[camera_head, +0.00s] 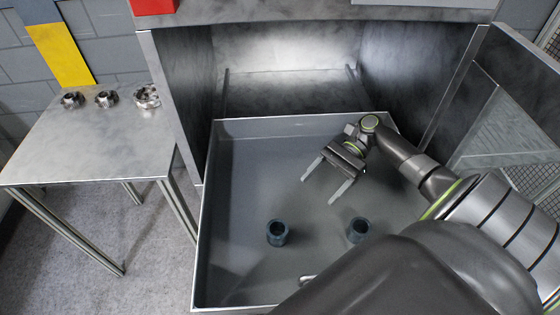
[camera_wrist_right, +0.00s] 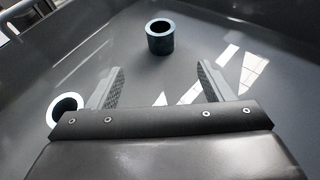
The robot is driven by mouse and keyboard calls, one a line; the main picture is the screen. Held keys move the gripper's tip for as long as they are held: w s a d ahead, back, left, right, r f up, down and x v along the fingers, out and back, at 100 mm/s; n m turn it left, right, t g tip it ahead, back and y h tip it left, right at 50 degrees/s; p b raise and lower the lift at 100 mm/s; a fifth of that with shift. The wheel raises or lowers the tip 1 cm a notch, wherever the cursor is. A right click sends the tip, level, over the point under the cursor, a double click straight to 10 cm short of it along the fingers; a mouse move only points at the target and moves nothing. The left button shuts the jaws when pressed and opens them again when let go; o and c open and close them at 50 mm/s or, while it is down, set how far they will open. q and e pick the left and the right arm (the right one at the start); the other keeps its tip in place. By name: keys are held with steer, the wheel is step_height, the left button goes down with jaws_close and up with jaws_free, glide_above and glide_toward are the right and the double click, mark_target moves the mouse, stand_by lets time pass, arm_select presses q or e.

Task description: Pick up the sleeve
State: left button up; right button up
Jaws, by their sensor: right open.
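Two dark blue-grey hollow sleeves stand upright in a grey tray (camera_head: 215,200). The left sleeve (camera_head: 277,234) and the right sleeve (camera_head: 357,231) are apart from each other. My right gripper (camera_head: 321,189) is open and empty above the tray, pointing down and left. In the right wrist view, the left sleeve (camera_wrist_right: 160,38) is ahead, roughly centred beyond the open fingertips (camera_wrist_right: 160,72). The right sleeve (camera_wrist_right: 64,112) is beside the left finger, partly hidden by the gripper. Neither sleeve is touched, as far as I can tell. My left gripper is not in view.
A metal table (camera_head: 85,140) on the left holds three small metal parts (camera_head: 107,99). The tray has raised walls, and a dark metal enclosure (camera_head: 290,90) stands behind it. The tray's left side is clear.

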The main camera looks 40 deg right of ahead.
steer(key=p, duration=0.2)
glide_toward(282, 226)
steer(key=shift+s+a+r, duration=0.4)
steer(key=shift+s+a, duration=0.15)
steer(key=shift+a, duration=0.15)
steer(key=x, duration=0.2)
steer(key=p+x, duration=0.1)
steer(key=x, duration=0.2)
steer(key=shift+w+f, duration=0.15)
steer(key=shift+f, duration=0.1)
steer(key=shift+a+f, duration=0.15)
steer(key=shift+a, duration=0.05)
steer(key=shift+a+p, duration=0.25)
steer(key=shift+p, duration=0.05)
steer(key=p+x, duration=0.2)
steer(key=x, duration=0.2)
steer(key=shift+w+f, duration=0.15)
steer(key=shift+f, duration=0.1)
steer(key=shift+a+f, duration=0.3)
steer(key=shift+a, duration=0.05)
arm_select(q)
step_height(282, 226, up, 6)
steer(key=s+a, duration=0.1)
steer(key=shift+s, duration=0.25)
arm_select(e)
steer(key=c, duration=1.4)
